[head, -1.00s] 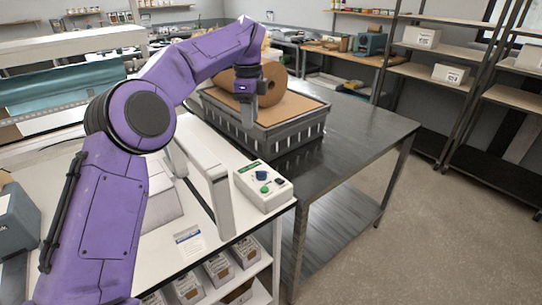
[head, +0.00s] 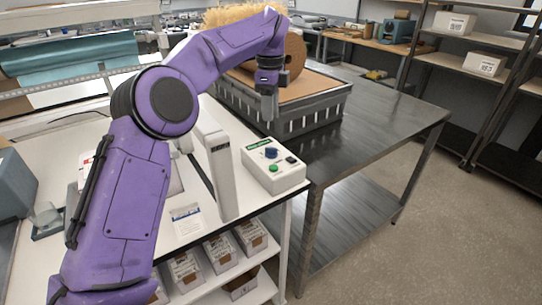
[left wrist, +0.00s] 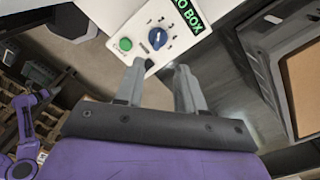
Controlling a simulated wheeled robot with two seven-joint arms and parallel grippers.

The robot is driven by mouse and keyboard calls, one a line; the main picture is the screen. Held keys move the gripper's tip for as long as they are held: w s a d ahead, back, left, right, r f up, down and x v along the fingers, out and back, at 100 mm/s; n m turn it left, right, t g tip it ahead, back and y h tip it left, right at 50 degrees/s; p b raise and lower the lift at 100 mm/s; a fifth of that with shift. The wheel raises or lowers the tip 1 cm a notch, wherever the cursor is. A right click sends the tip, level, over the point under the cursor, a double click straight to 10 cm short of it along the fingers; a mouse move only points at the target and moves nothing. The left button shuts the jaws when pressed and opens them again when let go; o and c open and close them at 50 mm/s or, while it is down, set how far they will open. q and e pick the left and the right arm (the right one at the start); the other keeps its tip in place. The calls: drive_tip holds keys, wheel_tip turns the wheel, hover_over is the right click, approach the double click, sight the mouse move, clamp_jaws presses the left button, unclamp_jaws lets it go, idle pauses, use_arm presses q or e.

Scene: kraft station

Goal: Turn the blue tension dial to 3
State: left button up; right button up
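The blue tension dial (head: 271,153) is a round knob on a white control box (head: 287,179) at the right end of the white bench. The dial (left wrist: 158,38) also shows in the left wrist view with a pale pointer mark; its scale is too small to read. My left gripper (head: 268,108) hangs with fingers down, above and beyond the dial in the head view, not touching it. In the left wrist view its two fingers (left wrist: 160,75) are apart with nothing between them, just below the box's edge. My right gripper cannot be made out.
A green button (head: 273,168) and a dark switch share the box. An upright pale sealer arm (head: 222,175) stands left of it. A grey crate (head: 318,117) and brown paper roll (head: 295,55) are behind, near my left arm. The dark metal table (head: 385,130) is clear in front.

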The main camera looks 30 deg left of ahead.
sight(270, 148)
use_arm(q)
wheel_tip(270, 148, down, 11)
drive_tip(key=shift+s+d+r, duration=0.1)
drive_tip(key=shift+s, duration=0.05)
drive_tip(key=shift+s+f, duration=0.1)
drive_tip(key=shift+f, duration=0.15)
clamp_jaws()
